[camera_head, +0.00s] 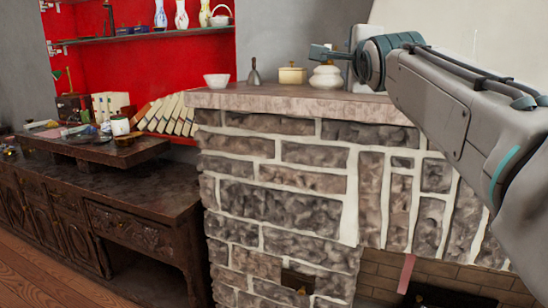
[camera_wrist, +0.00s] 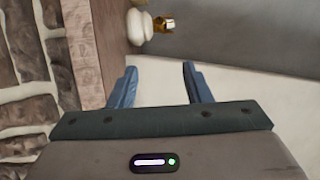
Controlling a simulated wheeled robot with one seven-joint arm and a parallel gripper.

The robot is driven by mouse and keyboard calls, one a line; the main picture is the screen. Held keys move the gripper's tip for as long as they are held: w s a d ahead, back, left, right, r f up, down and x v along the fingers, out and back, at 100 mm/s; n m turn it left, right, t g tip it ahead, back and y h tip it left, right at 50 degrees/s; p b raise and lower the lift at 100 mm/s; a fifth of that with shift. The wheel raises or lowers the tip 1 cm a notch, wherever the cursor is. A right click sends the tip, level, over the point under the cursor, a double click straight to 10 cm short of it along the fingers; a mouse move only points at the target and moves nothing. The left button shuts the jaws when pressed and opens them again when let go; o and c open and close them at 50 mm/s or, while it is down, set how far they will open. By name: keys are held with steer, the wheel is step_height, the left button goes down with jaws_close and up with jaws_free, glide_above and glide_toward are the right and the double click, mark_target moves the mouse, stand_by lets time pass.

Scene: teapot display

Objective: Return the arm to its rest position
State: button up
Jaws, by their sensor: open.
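My arm reaches in from the right in the head view. My gripper (camera_head: 322,51) is above the right part of the stone mantel (camera_head: 300,103), in front of the wall. In the wrist view my gripper (camera_wrist: 158,68) shows two blue fingers wide apart with nothing between them. In the head view a white round lidded pot (camera_head: 325,78) stands on the mantel just below the gripper, apart from it. A white rounded object (camera_wrist: 138,27) and a gold piece (camera_wrist: 164,23) show beyond the fingers in the wrist view.
Also on the mantel are a cream lidded pot (camera_head: 291,76), a bell (camera_head: 254,73) and a white bowl (camera_head: 217,80). A stone fireplace (camera_head: 280,195) is below. Left are a dark cabinet (camera_head: 140,212), leaning books (camera_head: 170,115) and a red alcove with a vase shelf (camera_head: 140,36).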

steer(key=s+f+n+g+p, duration=1.5)
steer(key=s+f+p, duration=0.7)
steer(key=s, duration=0.6)
step_height(320, 180, down, 2)
steer(key=n, duration=0.3)
steer(key=shift+a, duration=0.25)
